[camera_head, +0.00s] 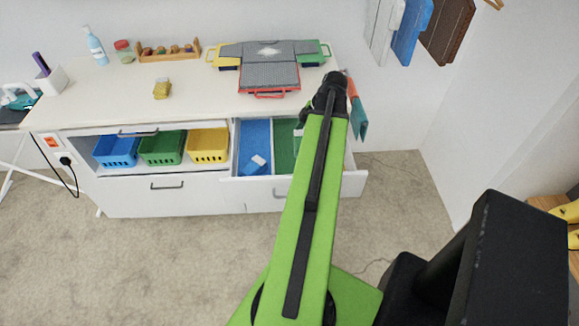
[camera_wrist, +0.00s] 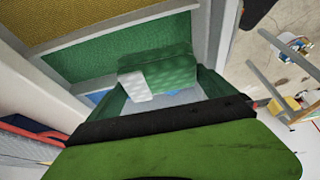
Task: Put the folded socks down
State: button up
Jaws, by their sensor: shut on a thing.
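The folded socks (camera_wrist: 168,72) are a green textured bundle with a white part at its left end in the wrist view. My gripper (camera_wrist: 160,90) is shut on them, with its green fingers at either side. They are over the open drawer (camera_head: 357,182), in line with its green-lined compartment (camera_wrist: 100,55). I cannot tell whether they touch the drawer floor. In the head view my arm hides the fingertips and most of the bundle.
The blue-lined compartment (camera_head: 255,135) holds a blue and white bundle (camera_head: 256,163). A yellow-lined compartment (camera_wrist: 85,22) lies beyond the green one. Blue (camera_head: 115,150), green (camera_head: 160,149) and yellow (camera_head: 207,146) baskets stand on the left shelf. A folding board (camera_head: 270,76) lies on the white top.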

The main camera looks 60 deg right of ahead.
jog(key=b+x, duration=0.4)
jog(key=d+b+x, duration=0.1)
jog(key=b+x, duration=0.3)
jog(key=x, duration=0.1)
jog(key=s+b+x, duration=0.1)
jog(key=b+x, duration=0.2)
jog(key=x, duration=0.2)
jog(key=shift+s+d+f+b, duration=0.1)
jog(key=shift+d+f+b, duration=0.2)
jog(key=shift+f+b, duration=0.15)
jog(key=o, duration=1)
jog(key=shift+r, duration=0.1)
jog(key=shift+r, duration=0.1)
